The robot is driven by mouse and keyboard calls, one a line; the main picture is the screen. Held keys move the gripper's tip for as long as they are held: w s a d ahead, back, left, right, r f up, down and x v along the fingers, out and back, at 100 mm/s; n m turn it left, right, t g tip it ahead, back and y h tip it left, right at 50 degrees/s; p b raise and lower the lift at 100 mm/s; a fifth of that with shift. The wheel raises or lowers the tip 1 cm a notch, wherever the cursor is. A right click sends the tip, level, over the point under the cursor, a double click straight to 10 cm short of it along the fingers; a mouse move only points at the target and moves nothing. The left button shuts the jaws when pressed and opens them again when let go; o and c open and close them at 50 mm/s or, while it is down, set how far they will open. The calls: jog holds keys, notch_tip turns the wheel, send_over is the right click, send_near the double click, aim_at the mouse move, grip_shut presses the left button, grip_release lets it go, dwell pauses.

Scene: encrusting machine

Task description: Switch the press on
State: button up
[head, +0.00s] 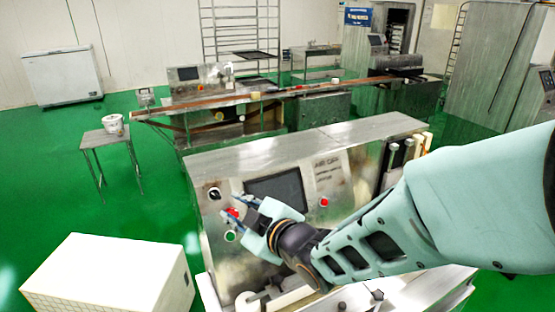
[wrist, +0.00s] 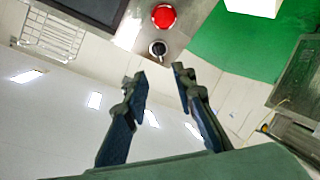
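The press (head: 290,150) is the metal machine in front of me, with a dark screen (head: 274,188) on its panel. A black knob (head: 214,193) sits at the panel's upper left; a black knob in a silver ring (wrist: 158,48) shows in the wrist view, close to a red button (wrist: 163,16). A green button (head: 230,236) and another red button (head: 323,202) are also on the panel. My gripper (wrist: 160,72) is open and empty, its fingertips apart before the panel, with the knob beyond the gap. I cannot tell whether they touch the panel.
A white box (head: 110,275) stands at the lower left. A small metal table (head: 105,138) with a white bucket (head: 113,123) stands behind it. A conveyor line (head: 270,95) runs across the back.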

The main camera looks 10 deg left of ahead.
aim_at(215, 195)
jog(key=b+x, duration=0.1)
jog(key=x, duration=0.9)
jog(key=shift+w+a+f, duration=0.1)
jog(key=shift+w+f, duration=0.05)
grip_shut()
